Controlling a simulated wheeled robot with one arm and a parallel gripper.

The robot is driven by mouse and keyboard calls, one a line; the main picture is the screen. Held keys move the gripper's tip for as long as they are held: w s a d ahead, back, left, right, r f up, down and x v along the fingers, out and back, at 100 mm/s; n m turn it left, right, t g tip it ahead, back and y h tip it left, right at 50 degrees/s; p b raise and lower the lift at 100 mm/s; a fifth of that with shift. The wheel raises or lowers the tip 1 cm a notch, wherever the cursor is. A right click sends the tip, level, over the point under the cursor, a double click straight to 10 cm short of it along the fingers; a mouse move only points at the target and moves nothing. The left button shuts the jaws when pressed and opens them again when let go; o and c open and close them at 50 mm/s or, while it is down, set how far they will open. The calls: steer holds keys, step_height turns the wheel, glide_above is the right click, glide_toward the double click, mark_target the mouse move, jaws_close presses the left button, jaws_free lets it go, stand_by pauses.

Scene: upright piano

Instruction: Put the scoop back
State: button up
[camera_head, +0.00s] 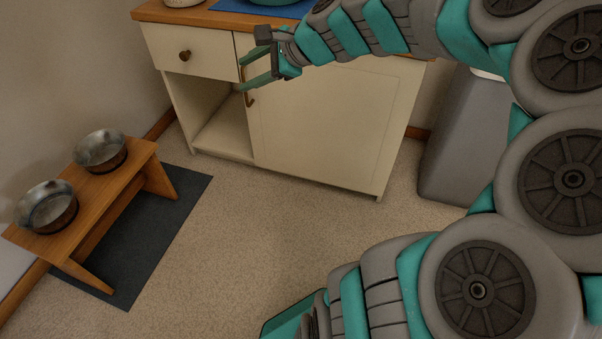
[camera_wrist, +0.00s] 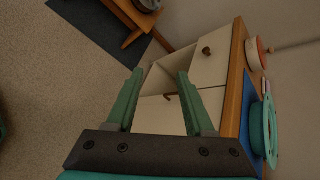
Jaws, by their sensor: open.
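I cannot make out a scoop in either view. My gripper (camera_head: 252,62) is open and empty in front of the cream cabinet (camera_head: 330,120), near the brown door handle (camera_head: 250,99). In the wrist view its two teal fingers (camera_wrist: 159,78) stand apart, with the cabinet's drawer, open compartment and door handle (camera_wrist: 168,97) beyond them. The drawer (camera_head: 192,50) has a dark knob (camera_head: 184,56) and looks shut. The open compartment (camera_head: 222,125) below it looks empty where I can see in. A teal bowl (camera_wrist: 269,128) sits on a blue mat on the cabinet top.
A pale container (camera_wrist: 254,54) stands on the cabinet top. A low wooden stand (camera_head: 95,195) with two metal bowls (camera_head: 47,207) stands at the left on a dark mat (camera_head: 150,235). A grey bin (camera_head: 455,140) stands right of the cabinet. The carpet between is clear.

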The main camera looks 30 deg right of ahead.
steer(key=s+a+f+n+g+h, duration=0.1)
steer(key=s+a+f+n+g, duration=0.35)
steer(key=s+a+n, duration=0.35)
steer(key=s+a+f+n+g+h, duration=0.1)
steer(key=s+a+f+n+g, duration=0.35)
steer(key=s, duration=0.45)
steer(key=s+d+f+n+g+h, duration=0.1)
steer(key=s+d+f+n, duration=0.1)
steer(key=s+n, duration=0.2)
steer(key=s+d+f+n+g+h, duration=0.1)
steer(key=s+d+f+n+h, duration=0.1)
steer(key=s, duration=0.8)
steer(key=shift+d+f+n+h, duration=0.3)
steer(key=shift+d+f+n, duration=0.2)
steer(key=shift+f+n, duration=0.35)
steer(key=shift+d+r, duration=0.1)
steer(key=shift+r, duration=0.05)
